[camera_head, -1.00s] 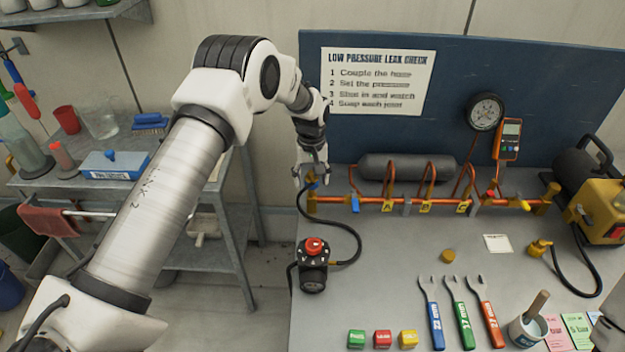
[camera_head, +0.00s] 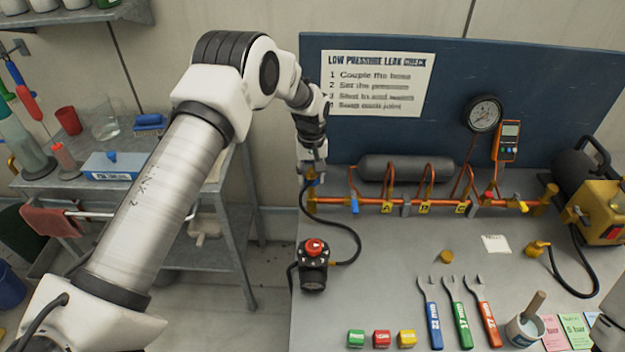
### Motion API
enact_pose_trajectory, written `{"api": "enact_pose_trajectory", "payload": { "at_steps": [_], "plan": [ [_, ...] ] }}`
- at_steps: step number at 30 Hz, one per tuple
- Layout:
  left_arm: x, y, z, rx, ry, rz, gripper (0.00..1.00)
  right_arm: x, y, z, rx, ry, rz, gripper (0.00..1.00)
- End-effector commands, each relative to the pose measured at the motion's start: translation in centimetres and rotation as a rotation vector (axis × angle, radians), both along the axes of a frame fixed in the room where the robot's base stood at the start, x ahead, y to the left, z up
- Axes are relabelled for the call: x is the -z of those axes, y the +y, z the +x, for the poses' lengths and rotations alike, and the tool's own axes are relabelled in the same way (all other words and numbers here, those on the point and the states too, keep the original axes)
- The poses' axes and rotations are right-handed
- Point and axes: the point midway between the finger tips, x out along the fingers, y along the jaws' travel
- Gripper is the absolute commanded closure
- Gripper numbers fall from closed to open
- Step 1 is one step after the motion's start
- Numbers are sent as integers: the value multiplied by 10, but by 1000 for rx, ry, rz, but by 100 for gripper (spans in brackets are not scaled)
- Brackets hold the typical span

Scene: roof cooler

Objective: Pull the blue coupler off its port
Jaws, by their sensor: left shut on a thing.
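The blue coupler (camera_head: 311,181) is at the left end of the orange copper pipe rig (camera_head: 340,203), with a black hose running down from it. My left gripper (camera_head: 311,172) comes down from above and is shut on the coupler; its fingers partly hide it. The port beneath is small and partly hidden, and I cannot tell whether the coupler is seated on it or apart. The black hose (camera_head: 357,240) curves to a black regulator with a red knob (camera_head: 314,260).
A grey cylinder (camera_head: 400,168) lies behind the pipes. A yellow pump (camera_head: 600,205) stands at right. The middle of the bench is mostly clear.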

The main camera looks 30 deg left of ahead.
Motion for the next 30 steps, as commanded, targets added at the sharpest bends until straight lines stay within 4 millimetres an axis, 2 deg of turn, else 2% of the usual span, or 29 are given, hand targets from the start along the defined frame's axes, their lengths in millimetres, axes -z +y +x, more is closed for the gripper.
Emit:
{"api": "enact_pose_trajectory", "payload": {
  "at_steps": [30],
  "plan": [
    [-43, 0, 0, 0, -1, 1, 100, -30, 0, 0, 0, 0, 0, 60]
  ]
}}
